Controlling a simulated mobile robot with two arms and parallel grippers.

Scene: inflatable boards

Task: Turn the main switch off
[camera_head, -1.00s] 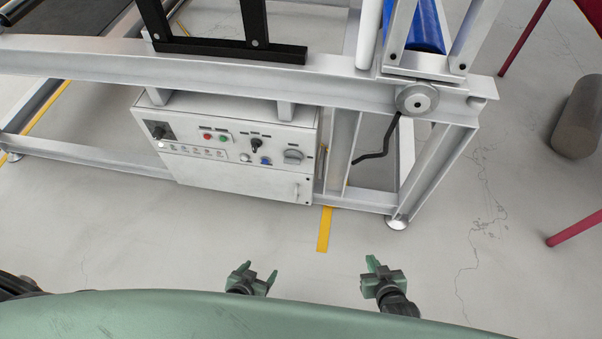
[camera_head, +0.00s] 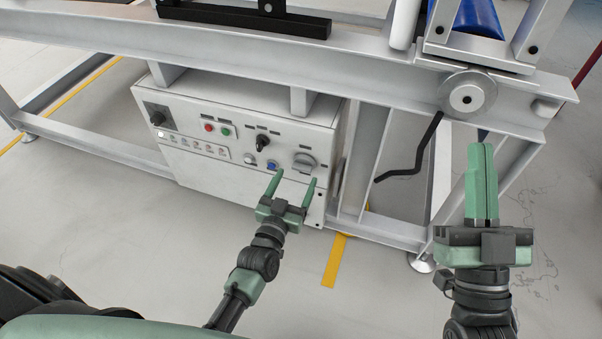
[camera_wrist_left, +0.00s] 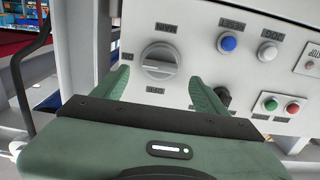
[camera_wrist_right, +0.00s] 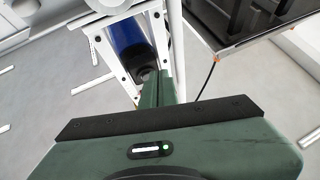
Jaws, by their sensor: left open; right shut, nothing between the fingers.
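The main switch is a grey rotary knob (camera_head: 305,161) at the right end of the white control box's front panel. It shows large in the left wrist view (camera_wrist_left: 160,62), with its raised grip bar lying roughly crosswise and small labels above and below. My left gripper (camera_head: 294,178) is open just in front of the panel, below the knob in the head view. In the left wrist view its two fingers (camera_wrist_left: 160,84) stand on either side of the knob, with no visible contact. My right gripper (camera_head: 481,150) is shut and empty, to the right of the box.
The control box (camera_head: 240,185) hangs under a grey metal frame (camera_head: 230,55). Beside the knob are a blue button (camera_head: 271,165), a black selector (camera_head: 263,143), and red and green buttons (camera_head: 226,131).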

